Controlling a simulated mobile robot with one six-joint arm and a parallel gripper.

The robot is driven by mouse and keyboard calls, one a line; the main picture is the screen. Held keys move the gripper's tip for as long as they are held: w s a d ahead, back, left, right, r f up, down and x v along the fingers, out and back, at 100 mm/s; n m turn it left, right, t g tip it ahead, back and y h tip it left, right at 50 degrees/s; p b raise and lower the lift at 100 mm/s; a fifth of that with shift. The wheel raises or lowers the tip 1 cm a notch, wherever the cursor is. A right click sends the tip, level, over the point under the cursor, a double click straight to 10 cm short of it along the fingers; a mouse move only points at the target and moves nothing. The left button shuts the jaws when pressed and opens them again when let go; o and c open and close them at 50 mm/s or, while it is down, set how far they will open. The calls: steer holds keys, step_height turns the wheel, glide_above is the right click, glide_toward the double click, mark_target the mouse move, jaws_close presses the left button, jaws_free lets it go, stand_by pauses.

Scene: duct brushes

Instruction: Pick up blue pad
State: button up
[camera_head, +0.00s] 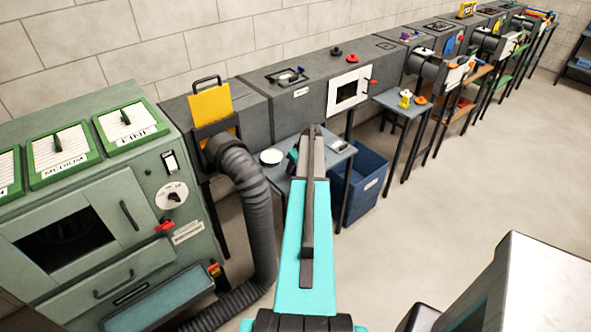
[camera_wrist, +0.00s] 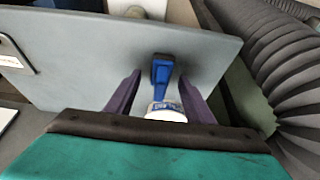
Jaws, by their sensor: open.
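In the wrist view, a small blue piece with a dark top end (camera_wrist: 161,70), which looks like the blue pad, shows against a grey tabletop (camera_wrist: 85,55). My gripper (camera_wrist: 159,77) is open, its two dark purple fingers on either side of the blue piece. I cannot tell whether they touch it. A white cylinder with a blue label (camera_wrist: 166,111) shows just below the blue piece, also between the fingers, its lower part hidden by my gripper's body. In the head view my arm hides the blue piece and most of the gripper.
The small grey table in the head view (camera_head: 310,160) bears a white round dish (camera_head: 271,157) and a small pale item (camera_head: 338,146). A ribbed hose (camera_head: 250,200) runs close by on the left. A blue bin (camera_head: 372,172) stands at the right.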

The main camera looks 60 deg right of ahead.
steer(key=shift+f, duration=0.15)
steer(key=shift+w, duration=0.1)
stand_by(0.3)
steer(key=c, duration=1.1)
steer(key=shift+c, duration=0.2)
steer(key=shift+r, duration=0.2)
steer(key=shift+r+b, duration=0.8)
steer(key=shift+r, duration=0.05)
steer(key=shift+s+r+b, duration=0.65)
steer(key=s+r+b, duration=0.1)
steer(key=s+b, duration=0.3)
steer(key=s, duration=1)
steer(key=shift+s+d+r, duration=0.3)
steer(key=shift+s+r, duration=0.05)
